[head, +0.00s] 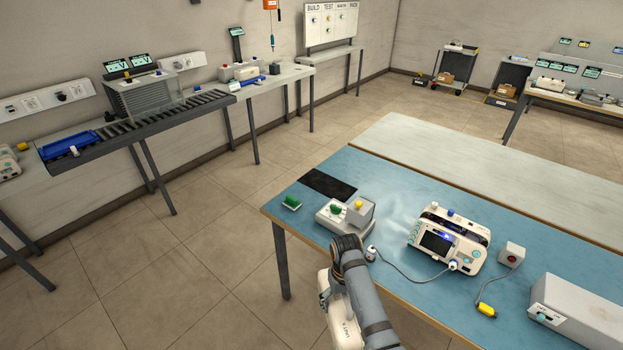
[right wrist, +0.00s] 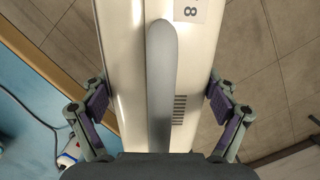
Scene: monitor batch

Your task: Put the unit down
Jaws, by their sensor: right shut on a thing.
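My right gripper (head: 345,262) is shut on a white monitor unit (head: 338,318), near the front edge of the blue-topped table (head: 395,190). Floor tiles show on both sides of the held unit there, and the table edge (right wrist: 38,50) passes at left. The unit's front is hidden. My left gripper is not in view.
A roller conveyor (head: 160,120) stands at left.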

